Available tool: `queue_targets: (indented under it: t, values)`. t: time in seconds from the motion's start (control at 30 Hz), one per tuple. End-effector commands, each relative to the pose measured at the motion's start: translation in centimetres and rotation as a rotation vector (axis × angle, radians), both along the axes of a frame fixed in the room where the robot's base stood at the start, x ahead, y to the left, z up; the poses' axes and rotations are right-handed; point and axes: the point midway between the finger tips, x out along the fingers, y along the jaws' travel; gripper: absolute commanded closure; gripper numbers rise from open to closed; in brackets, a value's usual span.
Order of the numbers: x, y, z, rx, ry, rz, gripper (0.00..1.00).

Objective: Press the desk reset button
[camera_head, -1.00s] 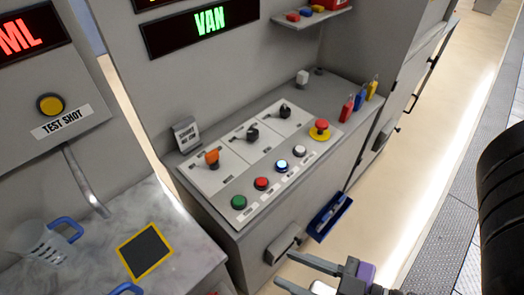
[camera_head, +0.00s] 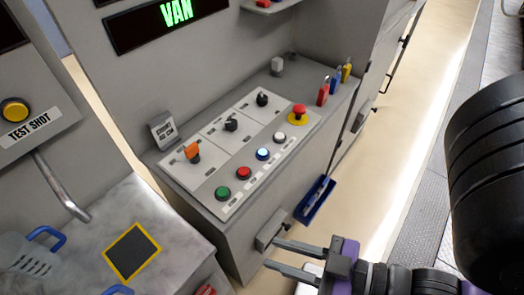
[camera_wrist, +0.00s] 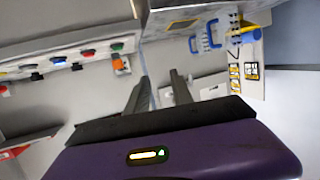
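The sloped desk panel (camera_head: 206,181) carries a row of round buttons: green (camera_head: 222,193), red (camera_head: 244,173), lit blue (camera_head: 262,154) and white (camera_head: 280,136). Their labels are too small to read, so I cannot tell which is reset. A red mushroom button on a yellow base (camera_head: 298,113) sits at the far right end. My gripper (camera_head: 271,254) is open and empty, in front of the desk's front face and apart from the buttons. In the wrist view the fingers (camera_wrist: 161,76) are spread, with the green button (camera_wrist: 117,47) and blue button (camera_wrist: 59,60) to their left.
An orange-handled switch (camera_head: 192,152) and two black knobs stand behind the buttons. A grey box (camera_head: 270,232) and a blue tray (camera_head: 314,200) project from the desk front near my gripper. Red, blue and yellow tags (camera_head: 335,82) hang at the right.

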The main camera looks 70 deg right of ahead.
Motion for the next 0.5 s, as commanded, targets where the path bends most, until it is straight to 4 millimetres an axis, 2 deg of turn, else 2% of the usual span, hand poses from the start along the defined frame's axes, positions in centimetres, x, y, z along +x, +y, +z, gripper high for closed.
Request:
queue_targets:
  t: [0.03, 0.1, 0.13, 0.5]
  values:
    - [0.0, 0.0, 0.0, 0.0, 0.0, 0.0, 0.84]
    - [0.0, 0.0, 0.0, 0.0, 0.0, 0.0, 0.98]
    - [0.0, 0.0, 0.0, 0.0, 0.0, 0.0, 1.0]
    - [0.0, 0.0, 0.0, 0.0, 0.0, 0.0, 1.0]
